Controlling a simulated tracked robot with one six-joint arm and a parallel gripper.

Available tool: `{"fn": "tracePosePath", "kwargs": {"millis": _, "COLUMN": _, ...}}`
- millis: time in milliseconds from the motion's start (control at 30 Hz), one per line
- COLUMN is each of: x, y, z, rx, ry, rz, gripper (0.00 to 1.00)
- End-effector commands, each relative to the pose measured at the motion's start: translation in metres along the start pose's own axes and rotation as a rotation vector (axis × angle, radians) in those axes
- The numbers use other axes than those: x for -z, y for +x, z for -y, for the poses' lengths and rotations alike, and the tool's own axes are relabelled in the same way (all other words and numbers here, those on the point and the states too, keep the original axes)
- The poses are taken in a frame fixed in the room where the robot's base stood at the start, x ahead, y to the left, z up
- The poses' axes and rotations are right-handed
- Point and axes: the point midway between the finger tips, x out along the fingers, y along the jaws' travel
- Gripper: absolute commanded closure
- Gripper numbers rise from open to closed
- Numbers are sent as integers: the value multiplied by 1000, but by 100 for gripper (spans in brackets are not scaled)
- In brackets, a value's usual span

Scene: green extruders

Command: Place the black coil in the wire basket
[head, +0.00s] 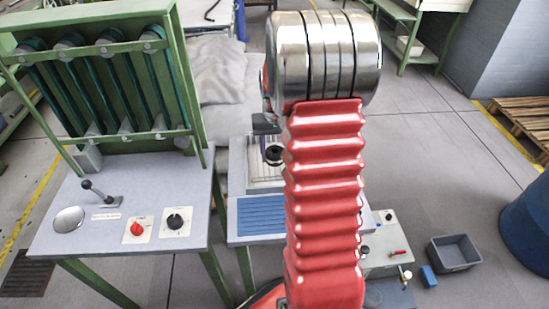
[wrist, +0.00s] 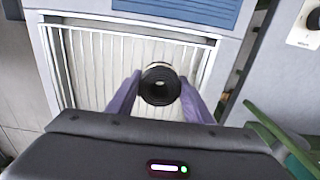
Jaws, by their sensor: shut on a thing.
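The black coil (wrist: 160,72), a dark ring with a hole in its middle, sits between the two purple fingers of my gripper (wrist: 160,88) in the wrist view. My gripper is shut on it. The white wire basket (wrist: 92,78) lies below and behind the coil, its bars showing around it. In the head view the coil (head: 274,155) shows just left of my red arm, in front of the wire basket (head: 262,182). My arm hides the basket's right side. I cannot tell how high the coil is above the basket floor.
A blue slatted panel (head: 261,215) lies on the grey table beside the basket. A green-framed bench (head: 70,232) with a lever and knobs stands to the left. A grey bin (head: 453,252) and a small blue block (head: 428,276) are on the floor to the right.

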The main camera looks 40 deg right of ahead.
Motion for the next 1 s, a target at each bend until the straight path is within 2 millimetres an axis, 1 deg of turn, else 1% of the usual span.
{"fn": "tracePosePath", "kwargs": {"millis": 33, "x": -1, "y": 8, "z": 0, "rx": 0, "ry": 0, "rz": 3, "gripper": 79}}
{"fn": "tracePosePath", "kwargs": {"millis": 100, "x": -1, "y": 16, "z": 0, "rx": 0, "ry": 0, "rz": 3, "gripper": 79}}
{"fn": "tracePosePath", "kwargs": {"millis": 167, "x": 0, "y": 20, "z": 0, "rx": 0, "ry": 1, "rz": 2, "gripper": 79}}
{"fn": "tracePosePath", "kwargs": {"millis": 567, "x": 0, "y": 24, "z": -1, "rx": 0, "ry": 1, "rz": 0, "gripper": 79}}
{"fn": "tracePosePath", "kwargs": {"millis": 600, "x": 0, "y": 24, "z": -1, "rx": 0, "ry": 1, "rz": 0, "gripper": 52}}
{"fn": "tracePosePath", "kwargs": {"millis": 833, "x": 0, "y": 24, "z": -1, "rx": 0, "ry": 2, "rz": 0, "gripper": 36}}
{"fn": "tracePosePath", "kwargs": {"millis": 1000, "x": 0, "y": 24, "z": -1, "rx": 0, "ry": 2, "rz": 0, "gripper": 35}}
